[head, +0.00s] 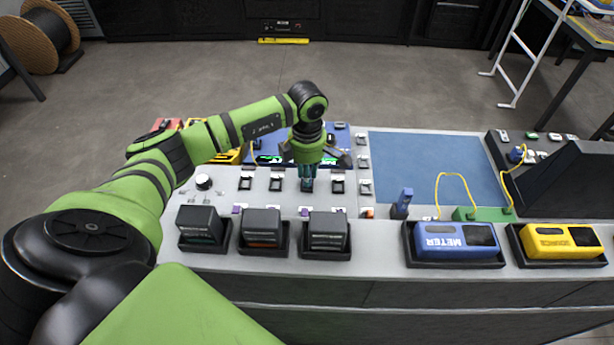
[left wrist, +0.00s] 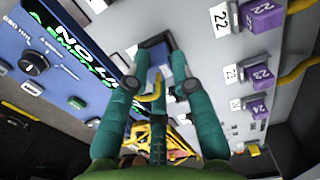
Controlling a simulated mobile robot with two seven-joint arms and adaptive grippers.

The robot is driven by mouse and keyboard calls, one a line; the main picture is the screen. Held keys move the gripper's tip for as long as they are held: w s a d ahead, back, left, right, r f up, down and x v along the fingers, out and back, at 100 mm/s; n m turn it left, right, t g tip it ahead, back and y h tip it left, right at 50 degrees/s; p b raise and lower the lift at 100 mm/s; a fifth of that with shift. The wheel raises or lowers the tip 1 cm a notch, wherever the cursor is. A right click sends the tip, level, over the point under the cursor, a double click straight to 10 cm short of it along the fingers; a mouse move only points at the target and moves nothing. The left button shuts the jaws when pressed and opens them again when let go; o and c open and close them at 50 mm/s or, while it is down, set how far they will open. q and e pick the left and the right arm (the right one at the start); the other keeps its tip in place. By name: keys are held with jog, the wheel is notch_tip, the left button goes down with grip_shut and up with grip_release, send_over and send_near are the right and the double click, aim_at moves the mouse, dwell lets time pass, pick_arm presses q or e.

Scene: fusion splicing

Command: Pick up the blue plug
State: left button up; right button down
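The blue plug (left wrist: 159,60) shows in the left wrist view between the fingertips of my left gripper (left wrist: 158,78), with a yellow cable (left wrist: 156,97) coming from it. A dark holder (left wrist: 156,41) is around its far end. The two teal fingers stand apart on either side of the plug, and I see no firm contact. In the head view my left gripper (head: 308,184) points down over the row of holders on the grey bench. It hides the plug there. My right gripper is not in view.
Nearby are small holders (head: 338,182), lidded dark boxes (head: 262,229) and purple connectors (left wrist: 262,80). A blue meter (head: 455,241), a yellow source unit (head: 561,241) and an upright blue tool (head: 402,201) are to the right.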

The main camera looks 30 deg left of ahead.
pick_arm(q)
grip_shut()
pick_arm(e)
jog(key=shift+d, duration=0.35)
pick_arm(q)
jog(key=shift+r, duration=0.15)
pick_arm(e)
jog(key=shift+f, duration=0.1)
